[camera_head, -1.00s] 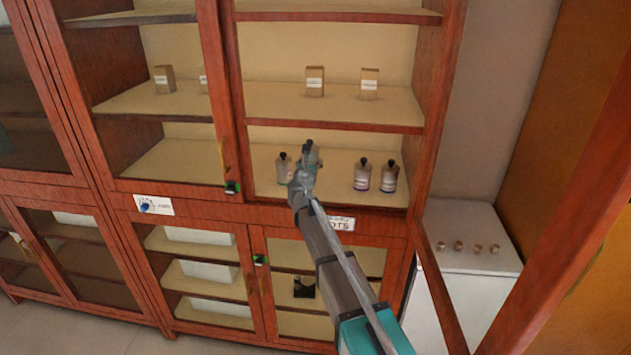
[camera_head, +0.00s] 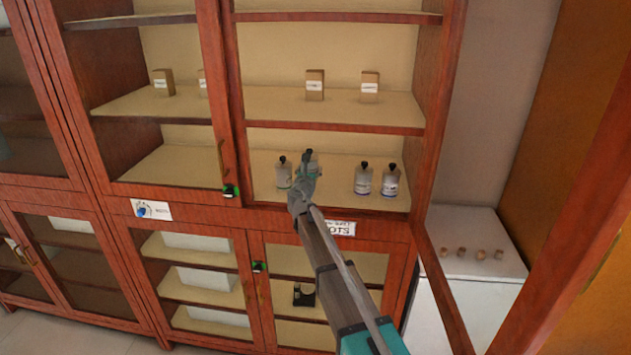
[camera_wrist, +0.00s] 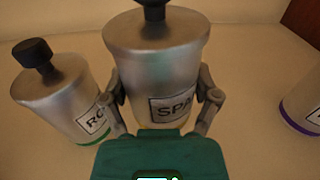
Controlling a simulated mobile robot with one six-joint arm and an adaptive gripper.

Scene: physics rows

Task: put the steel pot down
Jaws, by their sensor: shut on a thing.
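The steel pot (camera_wrist: 155,55) is a silver canister with a black knob and a label starting "SPA". It stands between my gripper's fingers in the wrist view and looks upright. My gripper (camera_wrist: 161,92) is shut on it, one finger on each side. In the head view my gripper (camera_head: 307,172) reaches into the open right-hand cabinet bay, at the level of its lower shelf (camera_head: 335,163), and mostly hides the pot. The pot's base is hidden by the gripper body, so I cannot tell whether it touches the shelf.
A similar pot with a green band (camera_wrist: 62,92) stands close on the left. A purple-banded pot (camera_head: 363,179) and another pot (camera_head: 389,181) stand to the right, with a gap between. Small boxes (camera_head: 315,85) sit above. An open door (camera_head: 560,220) is at right.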

